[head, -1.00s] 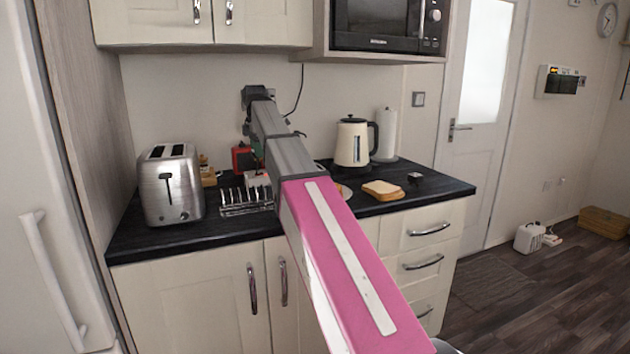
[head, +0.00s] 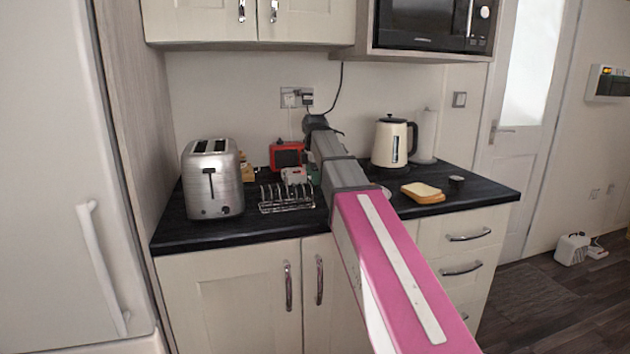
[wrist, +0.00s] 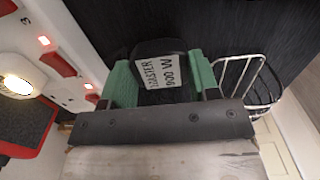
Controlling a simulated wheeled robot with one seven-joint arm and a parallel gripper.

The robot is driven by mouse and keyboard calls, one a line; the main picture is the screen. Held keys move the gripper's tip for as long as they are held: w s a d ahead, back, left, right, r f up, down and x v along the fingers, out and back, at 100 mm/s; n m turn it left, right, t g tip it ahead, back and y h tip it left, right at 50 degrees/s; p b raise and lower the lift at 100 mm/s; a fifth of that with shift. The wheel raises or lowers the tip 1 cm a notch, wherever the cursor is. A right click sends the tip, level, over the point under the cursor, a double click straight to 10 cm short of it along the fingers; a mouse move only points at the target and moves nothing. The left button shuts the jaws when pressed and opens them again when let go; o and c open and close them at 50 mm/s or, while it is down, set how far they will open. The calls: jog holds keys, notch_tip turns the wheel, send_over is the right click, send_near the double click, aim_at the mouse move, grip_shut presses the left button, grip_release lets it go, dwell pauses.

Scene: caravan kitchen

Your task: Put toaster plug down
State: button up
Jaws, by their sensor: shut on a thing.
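In the wrist view, my gripper (wrist: 159,84) has green finger pads shut on the toaster plug (wrist: 160,50). The plug is black with a white label reading "TOASTER 900 W". It is over the dark worktop (wrist: 225,30), but I cannot tell whether it touches it. In the head view, my arm mostly hides the gripper and plug. The silver toaster (head: 212,180) stands at the left end of the counter.
A white socket strip (wrist: 62,92) with lit red switches lies left of the gripper in the wrist view. A wire toast rack (head: 287,197) stands in front. A red box (head: 287,155), kettle (head: 389,143) and bread (head: 423,192) share the counter.

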jog(key=shift+f, duration=0.65)
jog(key=o, duration=0.9)
jog(key=shift+f, duration=0.15)
notch_tip(320, 180, up, 12)
jog(key=shift+r, duration=0.2)
